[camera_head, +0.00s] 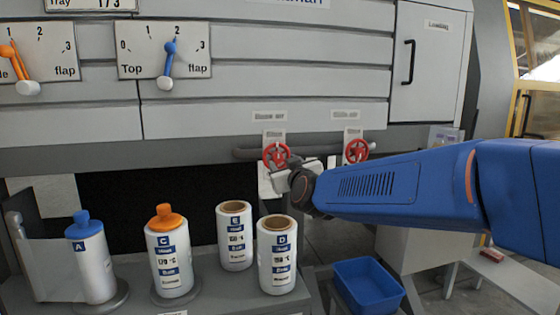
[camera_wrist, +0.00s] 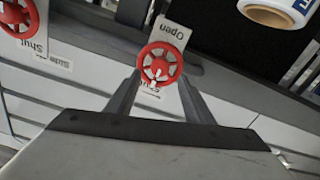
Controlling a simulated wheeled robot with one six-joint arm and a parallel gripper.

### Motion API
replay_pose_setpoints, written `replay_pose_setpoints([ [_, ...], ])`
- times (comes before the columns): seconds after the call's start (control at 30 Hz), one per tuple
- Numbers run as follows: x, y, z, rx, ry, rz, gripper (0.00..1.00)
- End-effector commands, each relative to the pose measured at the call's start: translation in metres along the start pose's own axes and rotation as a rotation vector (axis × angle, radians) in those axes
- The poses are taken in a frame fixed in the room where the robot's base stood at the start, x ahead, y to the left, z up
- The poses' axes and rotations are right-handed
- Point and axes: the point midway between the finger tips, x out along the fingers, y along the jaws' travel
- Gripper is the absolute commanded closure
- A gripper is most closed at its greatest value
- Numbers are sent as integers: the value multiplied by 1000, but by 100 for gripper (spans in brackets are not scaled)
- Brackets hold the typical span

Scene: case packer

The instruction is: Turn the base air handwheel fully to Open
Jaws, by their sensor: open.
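Two red handwheels sit on a grey pipe under the machine. The left one (camera_head: 277,156), nearest my gripper, has a small blurred label plate (camera_head: 269,116) above it that seems to be the base air one. In the wrist view this handwheel (camera_wrist: 160,63) lies ahead, between the two fingertips, with an "Open" tag (camera_wrist: 170,31) beside it, upside down. A tag on its other side is mostly hidden. My gripper (camera_head: 287,176) is open and empty; its fingers (camera_wrist: 159,80) spread either side of the wheel. I cannot tell whether they touch the rim.
The second red handwheel (camera_head: 356,150) is close on the right; its "Shut" tag (camera_wrist: 34,42) shows in the wrist view. White rolls, one marked D (camera_head: 279,260), stand on the grey bench at lower left. A blue bin (camera_head: 368,285) is below my arm.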

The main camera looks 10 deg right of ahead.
Motion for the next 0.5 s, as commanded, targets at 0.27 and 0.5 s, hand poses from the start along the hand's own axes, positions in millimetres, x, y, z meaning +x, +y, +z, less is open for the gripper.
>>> replay_pose_setpoints([
  [0.27,36,1,0,0,0,1,52],
  [0.5,48,0,0,0,0,1,52],
])
